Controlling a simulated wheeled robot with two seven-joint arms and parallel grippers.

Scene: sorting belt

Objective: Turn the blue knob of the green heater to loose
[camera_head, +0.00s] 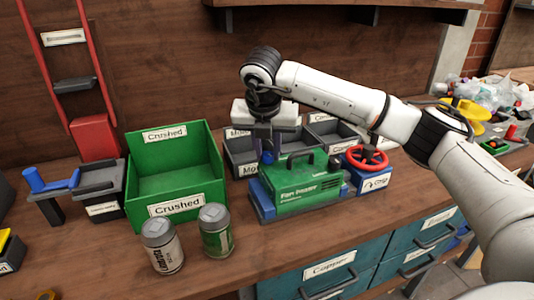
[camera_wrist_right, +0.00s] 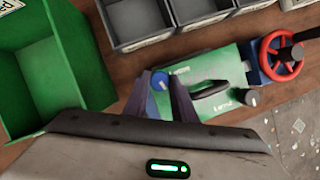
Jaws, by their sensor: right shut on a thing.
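The green fan heater (camera_head: 302,192) stands on a blue and grey base on the bench, with a dark carrying handle on top. It also shows in the wrist view (camera_wrist_right: 226,66). My right gripper (camera_head: 267,153) comes down over the heater's left end, fingers pointing down. Its fingers are shut on the blue knob (camera_wrist_right: 159,81), which shows between them in the wrist view (camera_wrist_right: 170,92). In the head view the fingers mostly hide the knob. White lettering lies beside the knob, too small to read surely. My left gripper is not in view.
A green bin labelled Crushed (camera_head: 203,165) stands left of the heater. Two cans (camera_head: 162,248) (camera_head: 215,232) stand in front of it. Grey bins (camera_head: 240,158) are behind the heater. A red handwheel (camera_head: 367,158) on a blue box is close on its right.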

